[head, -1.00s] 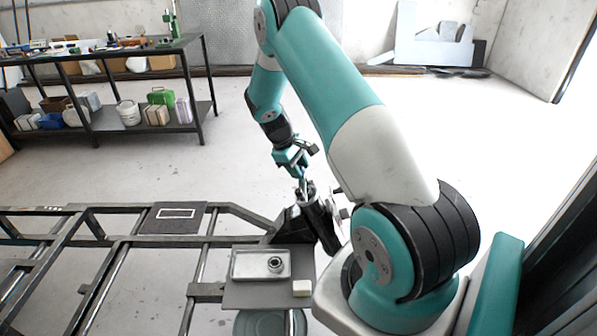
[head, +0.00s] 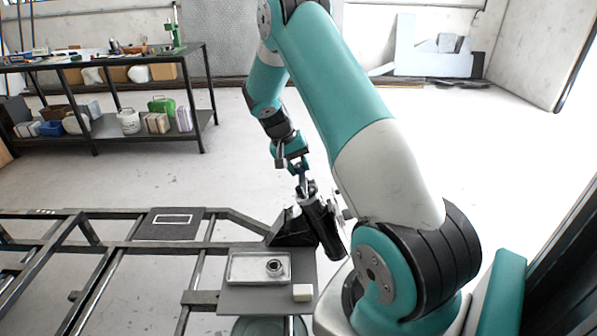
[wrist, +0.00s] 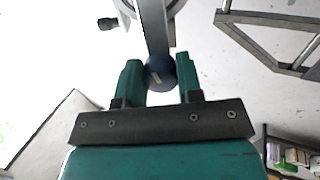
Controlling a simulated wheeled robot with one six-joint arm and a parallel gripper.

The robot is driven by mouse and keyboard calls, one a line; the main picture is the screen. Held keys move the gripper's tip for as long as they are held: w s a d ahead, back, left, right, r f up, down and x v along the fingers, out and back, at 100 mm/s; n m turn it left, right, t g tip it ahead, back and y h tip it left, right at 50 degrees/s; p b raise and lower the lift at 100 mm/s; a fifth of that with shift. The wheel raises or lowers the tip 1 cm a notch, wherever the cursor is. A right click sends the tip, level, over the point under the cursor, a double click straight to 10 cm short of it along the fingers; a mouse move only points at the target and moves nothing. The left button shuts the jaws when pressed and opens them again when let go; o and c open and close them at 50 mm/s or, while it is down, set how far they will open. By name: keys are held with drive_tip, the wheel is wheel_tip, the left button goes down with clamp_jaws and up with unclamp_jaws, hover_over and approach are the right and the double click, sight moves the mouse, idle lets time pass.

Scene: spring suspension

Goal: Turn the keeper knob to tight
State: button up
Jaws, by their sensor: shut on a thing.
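The keeper knob (wrist: 160,72) is a dark blue round knob with a pale mark, between the two teal fingers in the wrist view. My gripper (wrist: 159,82) is shut on it. A grey bar (wrist: 154,28) runs from the knob toward the top of the wrist view. In the head view my gripper (head: 302,177) points down at the top of a black tilted cylinder (head: 322,228) on the frame. The knob itself is too small and covered to make out there. No tight marking is readable.
A grey board with a shallow metal tray (head: 240,278) holding a dark ring (head: 274,267) and a pale block (head: 302,292) lies in front of the cylinder. A dark metal frame (head: 105,252) extends left. A loaded workbench (head: 110,60) stands behind; the floor between is clear.

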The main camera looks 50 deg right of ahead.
drive_tip(key=shift+m+b, duration=1.25)
drive_tip(key=shift+m, duration=1.05)
drive_tip(key=o, duration=0.9)
drive_tip(key=shift+p+v, duration=0.8)
drive_tip(key=shift+v, duration=7.95)
